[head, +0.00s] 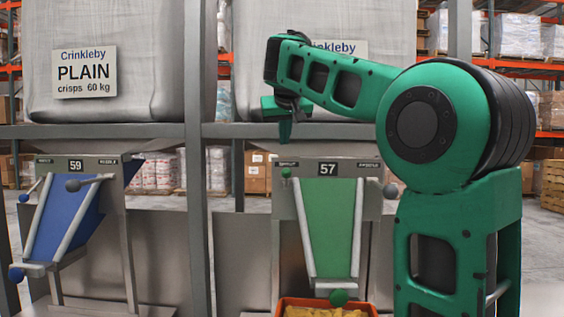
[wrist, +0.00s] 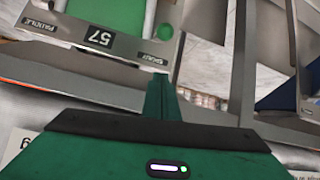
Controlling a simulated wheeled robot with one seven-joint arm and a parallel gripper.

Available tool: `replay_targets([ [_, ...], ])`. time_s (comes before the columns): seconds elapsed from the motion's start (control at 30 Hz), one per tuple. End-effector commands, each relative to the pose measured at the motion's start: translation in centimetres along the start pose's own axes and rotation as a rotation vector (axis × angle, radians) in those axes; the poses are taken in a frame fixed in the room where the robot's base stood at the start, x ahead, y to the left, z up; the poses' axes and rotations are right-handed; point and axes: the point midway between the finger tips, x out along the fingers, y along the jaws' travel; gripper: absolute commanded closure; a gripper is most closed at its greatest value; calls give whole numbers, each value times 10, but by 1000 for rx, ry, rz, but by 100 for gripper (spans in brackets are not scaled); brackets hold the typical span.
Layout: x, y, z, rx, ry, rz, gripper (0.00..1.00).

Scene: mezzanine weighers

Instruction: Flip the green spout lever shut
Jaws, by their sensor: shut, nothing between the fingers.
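Weigher 57 (head: 328,168) has a green chute (head: 330,225), also seen upside down in the wrist view (wrist: 105,10). A small green ball knob (head: 285,172) stands by the label at the panel's upper left; it also shows in the wrist view (wrist: 165,31). A larger green ball (head: 338,297) sits at the chute's foot. I cannot tell how far the lever is turned. My gripper (head: 285,131) is shut and empty, pointing down above the small green knob, apart from it in the picture. Its closed fingers also show in the wrist view (wrist: 162,98).
A dark knob (head: 391,191) is at the panel's right. An orange crate (head: 284,303) of crisps stands under the chute. Weigher 59 (head: 75,166) with a blue chute is at left. A grey upright (head: 197,200) and a crossbeam (head: 235,131) bound the space near my gripper.

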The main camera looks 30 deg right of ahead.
Motion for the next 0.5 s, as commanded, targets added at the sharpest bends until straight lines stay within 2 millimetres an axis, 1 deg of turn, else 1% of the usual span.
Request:
replay_targets([
  [0.17,17,1,1,-1,-2,3,100],
  [0.5,76,1,1,0,-4,2,100],
])
